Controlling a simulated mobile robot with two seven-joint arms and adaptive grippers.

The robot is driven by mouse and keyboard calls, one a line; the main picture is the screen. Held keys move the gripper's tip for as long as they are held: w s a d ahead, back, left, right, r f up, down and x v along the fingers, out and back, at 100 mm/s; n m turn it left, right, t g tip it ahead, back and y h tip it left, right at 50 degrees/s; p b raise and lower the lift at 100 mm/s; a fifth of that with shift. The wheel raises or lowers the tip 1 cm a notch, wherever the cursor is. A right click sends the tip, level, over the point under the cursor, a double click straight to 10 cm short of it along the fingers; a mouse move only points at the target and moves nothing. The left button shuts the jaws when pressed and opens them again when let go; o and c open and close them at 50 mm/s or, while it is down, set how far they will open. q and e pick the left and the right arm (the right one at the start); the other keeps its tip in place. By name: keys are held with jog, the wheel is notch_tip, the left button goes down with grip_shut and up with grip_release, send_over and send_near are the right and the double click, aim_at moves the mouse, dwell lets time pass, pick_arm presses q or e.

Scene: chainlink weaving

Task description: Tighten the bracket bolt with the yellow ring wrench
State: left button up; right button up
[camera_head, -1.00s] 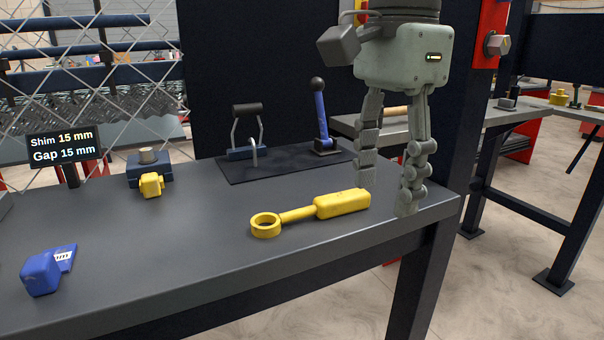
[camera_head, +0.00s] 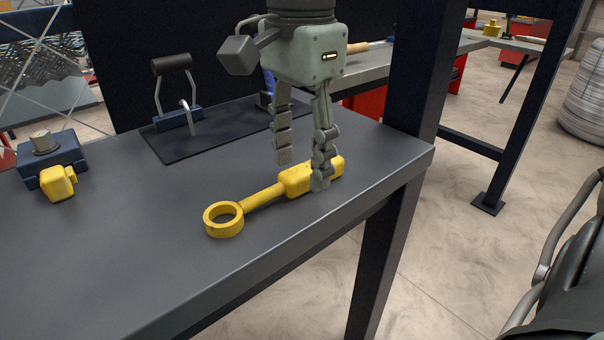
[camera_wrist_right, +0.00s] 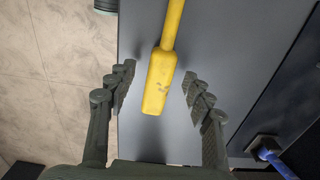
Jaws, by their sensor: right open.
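The yellow ring wrench (camera_head: 262,197) lies flat on the grey bench, its ring towards the front left and its thick handle towards the back right. My right gripper (camera_head: 302,172) points down at the handle with its fingers open. One finger shows behind the handle and one in front. In the right wrist view the handle (camera_wrist_right: 160,80) lies between the open fingers (camera_wrist_right: 158,84), with a gap on both sides. I cannot make out the bracket bolt for sure; a navy block (camera_head: 52,160) at the left carries a grey round stub on top. My left gripper is not in view.
A dark mat (camera_head: 165,143) with a lever clamp (camera_head: 178,95) lies behind the wrench. A yellow knob (camera_head: 58,183) sits at the navy block's front. A dark upright post (camera_head: 415,75) stands past the bench's right corner. The bench left of the ring is clear.

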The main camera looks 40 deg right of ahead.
jog(key=shift+f, duration=0.5)
jog(key=shift+c, duration=0.2)
grip_shut()
jog(key=shift+r, duration=0.15)
